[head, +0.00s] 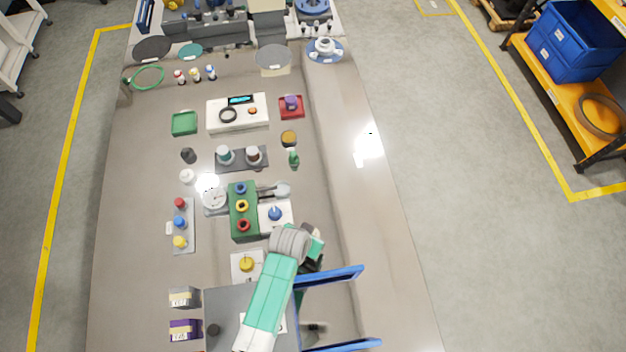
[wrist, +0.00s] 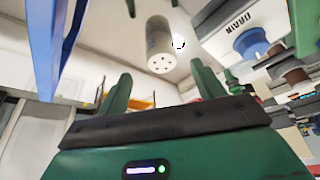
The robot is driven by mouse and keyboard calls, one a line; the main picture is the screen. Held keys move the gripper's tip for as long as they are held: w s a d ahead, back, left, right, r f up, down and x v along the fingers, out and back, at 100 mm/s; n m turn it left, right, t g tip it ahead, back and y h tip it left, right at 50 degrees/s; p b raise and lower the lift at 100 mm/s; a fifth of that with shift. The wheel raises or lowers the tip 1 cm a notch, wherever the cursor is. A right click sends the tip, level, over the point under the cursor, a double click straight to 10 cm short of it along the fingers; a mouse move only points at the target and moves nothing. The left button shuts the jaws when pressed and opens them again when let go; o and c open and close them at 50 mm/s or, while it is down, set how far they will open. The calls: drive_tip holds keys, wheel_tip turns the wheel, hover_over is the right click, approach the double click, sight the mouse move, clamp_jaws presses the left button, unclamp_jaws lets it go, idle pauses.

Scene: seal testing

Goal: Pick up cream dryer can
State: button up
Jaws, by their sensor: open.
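The cream dryer can (wrist: 160,45) shows in the wrist view as a pale cylinder with small dark holes in its near end. It lies beyond my fingertips, roughly centred between them and apart from them. My gripper (wrist: 162,88) is green, open and empty. In the head view my gripper (head: 315,248) is partly hidden by my arm, to the right of the white plate with the blue knob (head: 275,213). I cannot make out the can in the head view; my arm may cover it.
Blue bars (head: 330,276) stand close to my gripper, and one shows at left in the wrist view (wrist: 43,45). A green block with coloured rings (head: 243,225) and a plate with a yellow knob (head: 246,265) are left of my arm. The bench's right side is clear.

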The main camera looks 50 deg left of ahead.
drive_tip(key=b+x, duration=0.1)
drive_tip(key=x, duration=0.6)
drive_tip(key=shift+w+a+b, duration=0.1)
drive_tip(key=shift+a+b, duration=0.05)
drive_tip(key=shift+b, duration=0.25)
drive_tip(key=c, duration=1.1)
wheel_tip(320, 180, up, 10)
drive_tip(key=shift+f+p, duration=0.1)
drive_tip(key=shift+p, duration=1.1)
